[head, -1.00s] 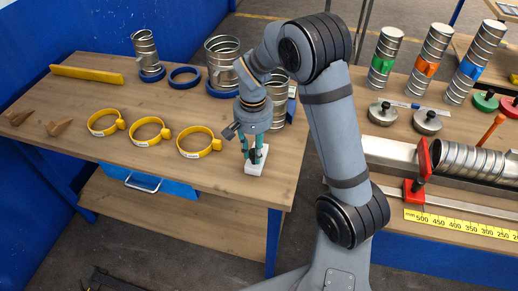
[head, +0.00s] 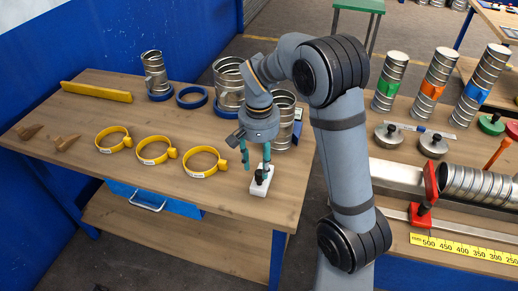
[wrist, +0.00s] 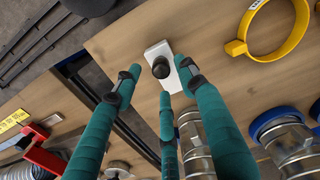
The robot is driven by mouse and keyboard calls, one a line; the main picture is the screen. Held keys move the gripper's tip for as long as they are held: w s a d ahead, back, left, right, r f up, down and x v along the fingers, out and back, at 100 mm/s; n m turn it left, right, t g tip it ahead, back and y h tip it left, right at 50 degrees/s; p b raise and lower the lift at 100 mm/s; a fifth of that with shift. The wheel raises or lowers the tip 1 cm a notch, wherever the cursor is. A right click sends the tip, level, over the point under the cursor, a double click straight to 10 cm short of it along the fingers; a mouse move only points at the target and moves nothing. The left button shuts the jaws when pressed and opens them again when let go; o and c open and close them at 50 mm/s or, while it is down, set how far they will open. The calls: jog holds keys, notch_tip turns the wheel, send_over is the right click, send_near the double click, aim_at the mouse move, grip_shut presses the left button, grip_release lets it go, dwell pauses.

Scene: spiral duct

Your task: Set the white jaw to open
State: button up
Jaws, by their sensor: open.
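A white rectangular block (head: 257,190) with a black knob (head: 259,176) lies on the wooden table near its front right corner. It is the only white part near my gripper; I cannot tell from its shape whether its setting is open. My gripper (head: 256,171) is pointed down over it, with teal fingers spread apart and empty. In the wrist view, the white block (wrist: 153,53) and the black knob (wrist: 161,68) show between the fingertips (wrist: 158,76). No clear contact is visible. The block's underside is hidden.
Several yellow ring clamps (head: 203,162) lie to the left. Metal ducts (head: 229,85) and blue rings (head: 192,97) stand behind. A second bench at right holds a red clamp (head: 421,215), a duct and a yellow ruler (head: 465,247). A floor gap separates the benches.

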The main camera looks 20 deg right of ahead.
aim_at(261, 170)
notch_tip(261, 170, up, 7)
dwell(0.3)
dwell(0.4)
notch_tip(261, 170, down, 12)
jog(key=shift+s+f, duration=0.1)
jog(key=shift+w+d+r+p, duration=0.35)
jog(key=shift+w+d+p, duration=0.05)
jog(key=shift+w+p, duration=0.1)
jog(key=shift+w+f, duration=0.15)
jog(key=shift+w, duration=0.2)
